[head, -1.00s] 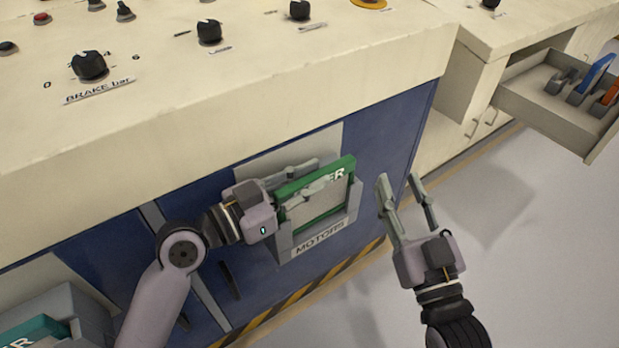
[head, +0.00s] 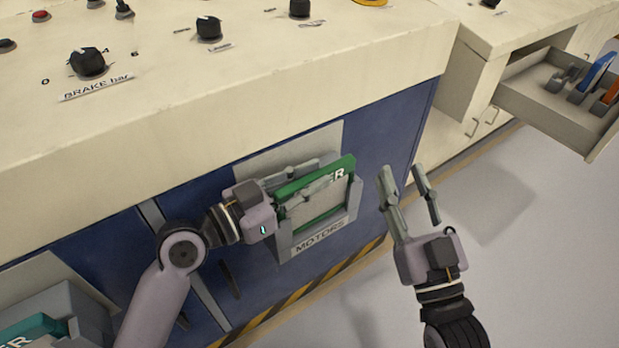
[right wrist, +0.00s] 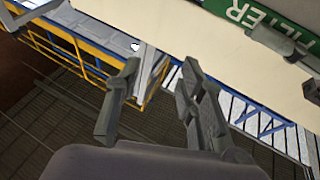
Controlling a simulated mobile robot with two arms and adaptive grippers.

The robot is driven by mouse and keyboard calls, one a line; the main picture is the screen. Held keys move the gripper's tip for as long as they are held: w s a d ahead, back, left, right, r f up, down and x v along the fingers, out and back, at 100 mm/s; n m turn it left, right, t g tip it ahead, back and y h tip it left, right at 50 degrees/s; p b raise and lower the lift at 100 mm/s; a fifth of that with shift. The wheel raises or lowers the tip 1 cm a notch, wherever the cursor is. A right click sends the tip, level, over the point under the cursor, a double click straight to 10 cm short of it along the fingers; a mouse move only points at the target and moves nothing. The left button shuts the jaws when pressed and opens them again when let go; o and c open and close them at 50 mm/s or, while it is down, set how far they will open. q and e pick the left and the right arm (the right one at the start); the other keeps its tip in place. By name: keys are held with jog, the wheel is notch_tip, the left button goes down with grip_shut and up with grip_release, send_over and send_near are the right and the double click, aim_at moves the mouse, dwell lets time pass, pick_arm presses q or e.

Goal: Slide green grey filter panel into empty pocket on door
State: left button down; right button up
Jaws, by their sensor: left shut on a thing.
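The green grey filter panel (head: 318,209) has a green frame and a grey middle. It sits upright in the pocket (head: 325,237) labelled MOTORS on the blue door (head: 390,128), its green top edge above the pocket's rim. My left gripper (head: 305,184) is shut on the panel near its top left, one finger in front. How deep the panel sits is partly hidden. My right gripper (head: 403,180) is open and empty, to the right of the pocket. The panel's green FILTER edge (right wrist: 265,20) also shows at the top of the right wrist view, above the right gripper (right wrist: 160,95).
The cream console top (head: 230,90) with knobs overhangs the door. Another pocket holding a teal panel (head: 30,332) is at the lower left. An open drawer (head: 548,108) with blue and orange items juts out at the right. The floor (head: 540,260) at right is clear.

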jog(key=shift+r, duration=0.15)
pick_arm(q)
jog(key=shift+f, duration=0.15)
pick_arm(e)
jog(key=shift+s+r+t, duration=0.25)
jog(key=shift+r+t, duration=0.15)
jog(key=shift+r, duration=0.05)
pick_arm(q)
jog(key=c, duration=1.9)
grip_release()
jog(key=o, duration=0.4)
pick_arm(e)
jog(key=shift+r, duration=0.1)
pick_arm(q)
jog(key=shift+o, duration=0.2)
